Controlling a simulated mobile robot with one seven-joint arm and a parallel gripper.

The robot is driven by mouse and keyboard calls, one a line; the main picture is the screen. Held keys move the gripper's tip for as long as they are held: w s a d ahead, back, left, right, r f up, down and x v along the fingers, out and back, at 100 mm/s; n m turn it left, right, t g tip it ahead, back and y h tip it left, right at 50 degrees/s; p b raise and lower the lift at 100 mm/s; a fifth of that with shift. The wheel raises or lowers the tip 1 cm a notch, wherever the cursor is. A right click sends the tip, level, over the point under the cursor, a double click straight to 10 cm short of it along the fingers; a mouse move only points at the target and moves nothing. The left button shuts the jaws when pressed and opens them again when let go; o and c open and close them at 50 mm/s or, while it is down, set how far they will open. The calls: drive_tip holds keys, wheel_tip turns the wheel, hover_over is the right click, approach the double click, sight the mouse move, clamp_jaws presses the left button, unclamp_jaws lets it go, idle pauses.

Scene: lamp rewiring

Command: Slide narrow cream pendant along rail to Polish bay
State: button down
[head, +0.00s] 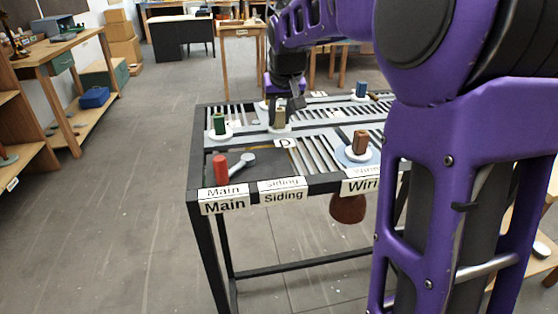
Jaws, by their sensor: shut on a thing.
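My gripper (288,103) reaches down over the slotted rail table (195,160) and is shut on an upright beige block (279,120). The block stands on a white disc in the rail area behind the D label. I take it as the top handle of the narrow cream pendant, but the pendant's shade is not visible. The front labels read Main (223,206), Siding (283,197) and Wiri, the last cut off by my arm. No Polish label can be read; the table's right side is hidden by my arm.
A green block (219,124), a brown block (360,142) and a blue block (361,89) stand on other discs. A red-ended lever (221,169) lies at the front left. A brown shade (348,208) hangs below the table's front edge. Floor on the left is clear.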

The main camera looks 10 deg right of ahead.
sight(360, 120)
drive_tip(key=shift+s+d+f+p, duration=0.1)
drive_tip(key=shift+d+p, duration=0.95)
drive_tip(key=shift+d, duration=4.5)
drive_tip(key=shift+d+f+p, duration=0.1)
drive_tip(key=shift+d+p, duration=0.95)
drive_tip(key=shift+d, duration=4.45)
drive_tip(key=d+p, duration=0.7)
drive_tip(key=d, duration=1.3)
drive_tip(key=s+b, duration=0.8)
drive_tip(key=s, duration=0.6)
